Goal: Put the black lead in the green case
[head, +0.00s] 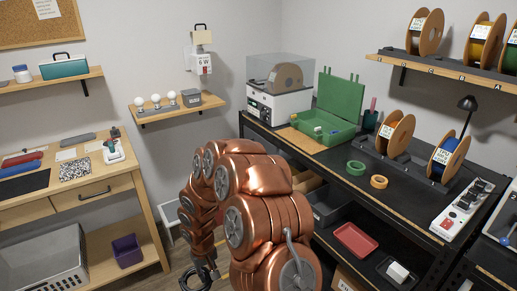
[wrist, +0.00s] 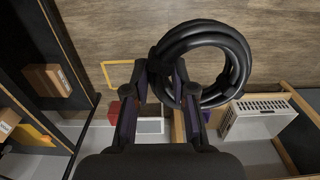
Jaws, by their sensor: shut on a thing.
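The black lead (wrist: 238,62) is a coiled ring. In the wrist view my gripper (wrist: 159,72) is shut on the left side of the coil, and the rest of the ring sticks out to the right. In the head view the lead (head: 190,278) hangs low in front of the copper arm, near the bottom edge; the arm hides most of my gripper there. The green case (head: 338,137) stands on the black workbench with its lid raised at the back. A few small items lie inside it. The lead is well below and left of the case.
The dark workbench (head: 345,178) runs along the right wall. Green (head: 356,168) and orange tape rolls (head: 379,182) and cable spools stand right of the case. A white machine (head: 280,105) stands left of it. A wooden desk (head: 120,178) is at left. Open floor lies under the lead.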

